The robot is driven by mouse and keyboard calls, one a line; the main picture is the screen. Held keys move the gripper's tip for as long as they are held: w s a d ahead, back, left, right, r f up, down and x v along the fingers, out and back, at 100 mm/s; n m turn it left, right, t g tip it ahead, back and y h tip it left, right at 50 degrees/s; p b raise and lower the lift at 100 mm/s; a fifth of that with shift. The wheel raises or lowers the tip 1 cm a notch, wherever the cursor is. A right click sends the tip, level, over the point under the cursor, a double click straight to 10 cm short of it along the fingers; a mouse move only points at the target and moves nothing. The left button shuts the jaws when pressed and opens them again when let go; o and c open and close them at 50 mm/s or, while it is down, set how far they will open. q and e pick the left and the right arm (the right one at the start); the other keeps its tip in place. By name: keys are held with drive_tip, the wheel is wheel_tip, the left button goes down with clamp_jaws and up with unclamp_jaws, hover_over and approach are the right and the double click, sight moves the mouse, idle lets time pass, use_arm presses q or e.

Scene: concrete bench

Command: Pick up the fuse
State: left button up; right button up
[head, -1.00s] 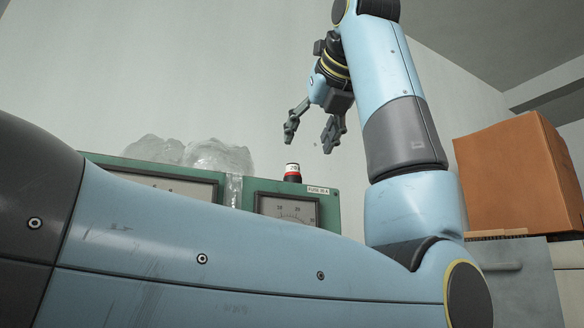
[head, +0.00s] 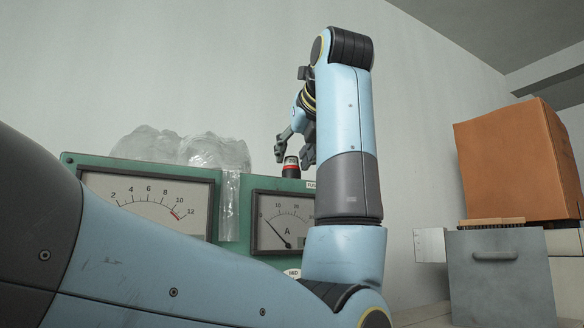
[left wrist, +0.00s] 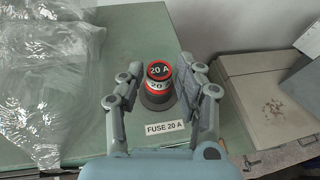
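The fuse (left wrist: 158,80) is a short upright cylinder with a red band, a white band and a black top marked "20 A". It stands in a dark round base on the green panel box, beside a "FUSE 20 A" label (left wrist: 165,127). In the head view the fuse (head: 291,166) shows on top of the box. My left gripper (left wrist: 155,87) is open, with one finger on each side of the fuse and visible gaps to it. In the head view the left gripper (head: 293,150) is just above the box, partly hidden by my arm. My right gripper is not in view.
Crumpled clear plastic (head: 180,148) lies on the box left of the fuse and hangs down its front (head: 229,205). Two meters (head: 148,203) are on the box front. A beige box (left wrist: 268,104) lies to the right. An orange carton (head: 515,160) stands above a grey drawer box (head: 500,280).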

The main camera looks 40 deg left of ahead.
sight(295, 169)
use_arm(q)
clamp_jaws()
drive_tip(key=shift+r, duration=0.1)
drive_tip(key=shift+a+r+b, duration=0.1)
drive_tip(key=shift+r+b, duration=0.2)
drive_tip(key=shift+r, duration=0.3)
wheel_tip(295, 169, up, 9)
drive_tip(key=b, duration=0.1)
drive_tip(key=shift+f+b, duration=0.2)
drive_tip(key=shift+b, duration=0.2)
